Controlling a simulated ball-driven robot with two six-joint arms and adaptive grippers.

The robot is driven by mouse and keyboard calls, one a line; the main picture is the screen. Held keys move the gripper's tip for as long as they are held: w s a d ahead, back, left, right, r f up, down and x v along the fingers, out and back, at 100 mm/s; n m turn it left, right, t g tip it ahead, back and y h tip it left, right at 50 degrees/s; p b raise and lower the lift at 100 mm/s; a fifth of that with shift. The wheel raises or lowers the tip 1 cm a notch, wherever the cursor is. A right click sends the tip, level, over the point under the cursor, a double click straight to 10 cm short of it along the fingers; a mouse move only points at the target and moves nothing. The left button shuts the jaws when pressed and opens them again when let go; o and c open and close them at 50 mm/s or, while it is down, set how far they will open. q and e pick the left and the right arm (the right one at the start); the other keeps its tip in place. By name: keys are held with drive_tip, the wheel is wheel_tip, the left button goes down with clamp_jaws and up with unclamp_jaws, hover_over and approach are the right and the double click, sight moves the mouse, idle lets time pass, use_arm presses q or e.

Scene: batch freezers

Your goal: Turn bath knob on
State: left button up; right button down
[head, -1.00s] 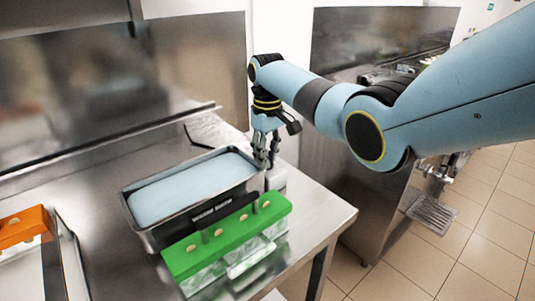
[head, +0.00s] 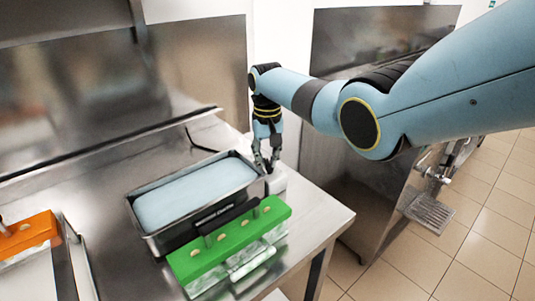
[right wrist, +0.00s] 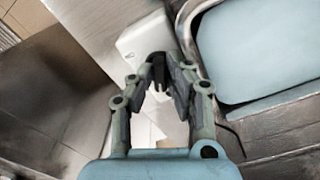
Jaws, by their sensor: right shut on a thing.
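The bath (head: 150,236) is a metal tank of pale blue liquid on the steel table. A white control box (head: 278,183) stands at its right end and also shows in the right wrist view (right wrist: 140,38). My right gripper (head: 267,168) points down over this box. In the right wrist view, its fingertips (right wrist: 163,78) are closed around a small black knob (right wrist: 158,70) on the box. The knob is mostly hidden by the fingers in the head view. The knob's setting cannot be read. My left gripper is out of view.
A green rack (head: 230,240) with clear bags under it stands in front of the bath. An orange rack (head: 28,236) is at the left edge. The table's right edge is near the box, with tiled floor (head: 480,245) beyond.

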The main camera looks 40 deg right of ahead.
sight(266, 161)
drive_tip(key=m+p, duration=0.1)
drive_tip(key=m, duration=0.1)
drive_tip(key=shift+r+m, duration=0.1)
drive_tip(key=shift+m, duration=0.3)
drive_tip(key=m+p, duration=0.1)
drive_tip(key=m, duration=0.2)
drive_tip(key=shift+w+m, duration=0.1)
drive_tip(key=shift+m, duration=0.2)
drive_tip(key=m, duration=0.6)
drive_tip(key=shift+w+a+p, duration=0.1)
drive_tip(key=shift+p, duration=0.2)
drive_tip(key=shift+m, duration=0.3)
drive_tip(key=c, duration=1.6)
unclamp_jaws()
wheel_tip(266, 161, up, 12)
